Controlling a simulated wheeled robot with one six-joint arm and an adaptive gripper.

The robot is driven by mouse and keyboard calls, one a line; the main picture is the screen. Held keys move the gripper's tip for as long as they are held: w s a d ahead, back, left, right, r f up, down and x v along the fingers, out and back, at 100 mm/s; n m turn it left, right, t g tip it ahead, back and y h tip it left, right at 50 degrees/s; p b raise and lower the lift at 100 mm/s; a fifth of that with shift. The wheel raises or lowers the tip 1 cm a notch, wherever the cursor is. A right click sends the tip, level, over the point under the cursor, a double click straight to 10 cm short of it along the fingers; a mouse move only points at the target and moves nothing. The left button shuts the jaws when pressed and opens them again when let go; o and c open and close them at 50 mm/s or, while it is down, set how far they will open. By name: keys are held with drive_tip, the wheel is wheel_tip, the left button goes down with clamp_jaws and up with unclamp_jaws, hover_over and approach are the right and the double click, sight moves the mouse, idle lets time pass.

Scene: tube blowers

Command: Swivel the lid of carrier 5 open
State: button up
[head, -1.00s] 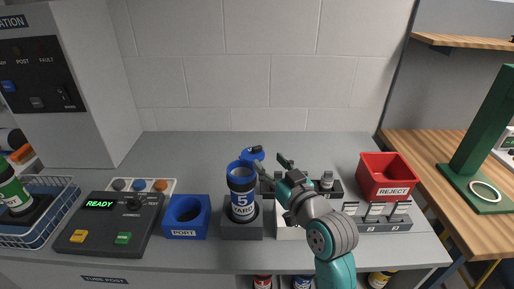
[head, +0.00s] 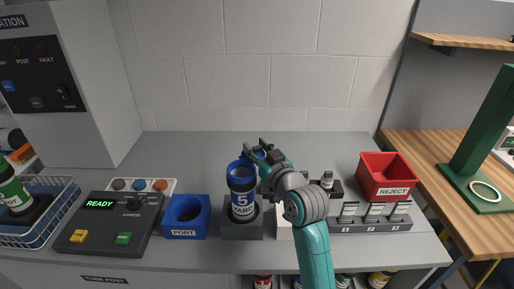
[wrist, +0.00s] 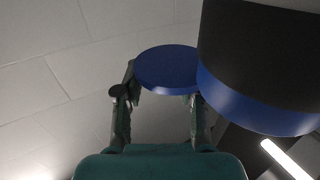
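Carrier 5 (head: 242,196), a dark cylinder with blue bands and a white "5", stands upright in a grey holder (head: 242,231). Its top end shows large at the right of the wrist view (wrist: 262,75). Its blue lid (wrist: 168,69) is swung out to the side of the top, its edge overlapping the blue band in the wrist view. In the head view the lid is mostly hidden behind my gripper (head: 256,148). My gripper's fingers stand apart, one on each side of the lid; firm contact cannot be made out.
A blue PORT block (head: 186,217) and a control box reading READY (head: 107,224) stand left of the holder. A dark rack (head: 328,187), grey clips (head: 372,217) and a red REJECT bin (head: 389,178) are on the right. The bench behind the carrier is clear.

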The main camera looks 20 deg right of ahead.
clamp_jaws()
drive_tip(key=shift+w+f+n+g+y, duration=0.1)
drive_tip(key=shift+w+n+g+y, duration=0.2)
drive_tip(key=shift+n+y, duration=0.45)
drive_tip(key=shift+w+n+g+y, duration=0.25)
drive_tip(key=shift+n+y, duration=0.2)
drive_tip(key=shift+y, duration=0.6)
drive_tip(key=shift+w+a+n+g+y, duration=0.25)
drive_tip(key=shift+n+g+y, duration=0.2)
drive_tip(key=shift+n+y, duration=0.4)
drive_tip(key=o, duration=0.6)
unclamp_jaws()
drive_tip(key=v, duration=1.2)
drive_tip(key=shift+d+f, duration=0.1)
